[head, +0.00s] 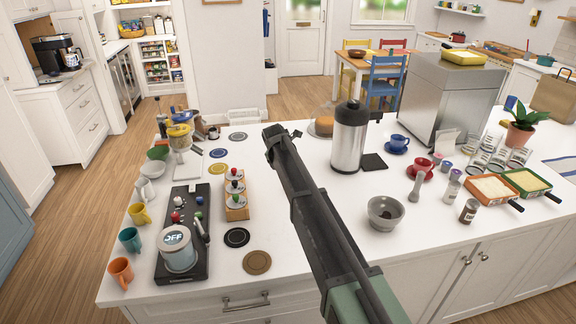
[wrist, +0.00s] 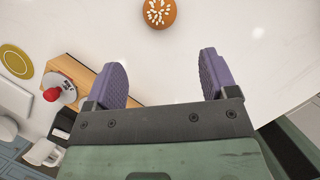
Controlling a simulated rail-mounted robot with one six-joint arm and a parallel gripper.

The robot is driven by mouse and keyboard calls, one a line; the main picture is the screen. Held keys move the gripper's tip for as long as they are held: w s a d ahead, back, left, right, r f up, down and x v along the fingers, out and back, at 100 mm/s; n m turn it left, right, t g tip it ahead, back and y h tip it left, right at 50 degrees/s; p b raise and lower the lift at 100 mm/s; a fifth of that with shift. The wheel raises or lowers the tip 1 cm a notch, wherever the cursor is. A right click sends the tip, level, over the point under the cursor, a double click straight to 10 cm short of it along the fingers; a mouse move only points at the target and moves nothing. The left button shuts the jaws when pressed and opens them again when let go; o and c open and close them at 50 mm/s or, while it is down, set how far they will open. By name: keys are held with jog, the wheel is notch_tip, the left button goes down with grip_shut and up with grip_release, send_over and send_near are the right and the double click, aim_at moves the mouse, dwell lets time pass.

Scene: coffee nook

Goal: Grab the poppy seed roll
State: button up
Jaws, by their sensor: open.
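A round orange-brown roll (wrist: 159,12) with pale seeds on top shows at the top edge of the wrist view, partly cut off. Its seeds look white, and I see no roll with dark poppy seeds. My gripper (head: 283,132) is over the middle of the white counter. In the wrist view its purple fingers (wrist: 164,75) are spread apart and empty, with the roll ahead of them, not between them.
A steel flask (head: 349,140) stands close right of my arm. A grey bowl (head: 385,212) and red cup (head: 420,168) are to the right.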

jog(key=s+d+m+g, duration=0.1)
jog(key=s+d+m, duration=0.4)
jog(key=s+m, duration=0.5)
jog(key=s+d+f+m+g+y, duration=0.1)
jog(key=s+d+m, duration=0.5)
jog(key=s, duration=1.1)
jog(key=s+d+m+g+y, duration=0.1)
jog(key=s+d+m, duration=0.5)
jog(key=s+m, duration=0.7)
jog(key=shift+s+f+m+g, duration=0.2)
jog(key=shift+s+m+g, duration=0.2)
jog(key=shift+s, duration=0.45)
jog(key=shift+o, duration=0.5)
jog(key=shift+w, duration=0.1)
